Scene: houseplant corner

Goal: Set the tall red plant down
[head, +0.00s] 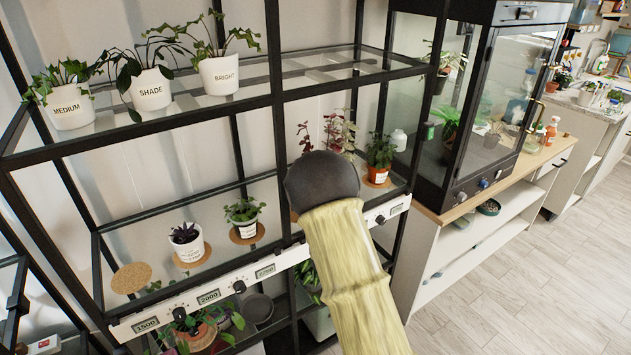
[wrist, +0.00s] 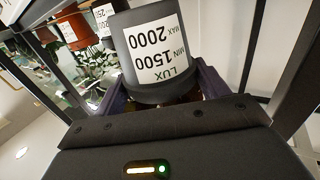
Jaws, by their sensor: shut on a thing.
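My gripper (wrist: 160,92) is shut on a dark grey pot (wrist: 155,50) in the wrist view. The pot's white label reads LUX, MIN 1500, MAX 2000, and appears upside down. The pot's plant is not clear in the wrist view. In the head view, thin dark red and pinkish leaves of the tall red plant (head: 341,132) rise just behind my arm at the right part of the shelf. My arm hides its pot and my gripper there, so I cannot tell whether the pot touches the shelf.
The middle shelf's front strip (head: 159,309) shows 1500, 2000 and a third reading. An empty cork mat (head: 132,278) lies at its left. Two small white-potted plants (head: 187,243) (head: 244,217) and a terracotta-potted plant (head: 380,158) stand on other mats. A glass shelf (head: 330,68) is above.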

